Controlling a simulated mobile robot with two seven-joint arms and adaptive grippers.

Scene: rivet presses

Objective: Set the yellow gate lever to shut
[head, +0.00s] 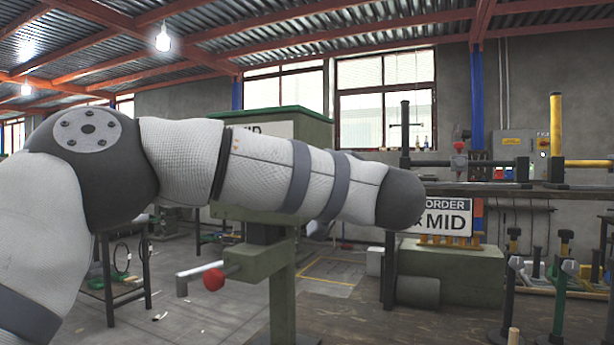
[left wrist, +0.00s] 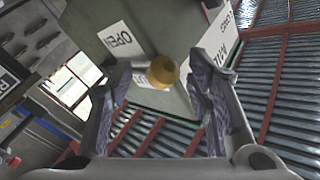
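The yellow gate lever shows in the left wrist view as a round yellow knob (left wrist: 162,72), seen nearly end-on in front of a green press housing (left wrist: 165,30). An OPEN label (left wrist: 118,38) is left of the knob. My left gripper (left wrist: 160,82) is open, with one finger on each side of the knob; contact cannot be told. In the head view my left arm crosses in front of the green press (head: 285,116) and hides the lever and gripper. My right gripper is not in view.
A red ball handle (head: 213,279) sticks out below the press head. To the right stand a dark bench (head: 460,190), a MID order sign (head: 443,218) and several upright levers. Open floor (head: 225,315) lies in front of the press.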

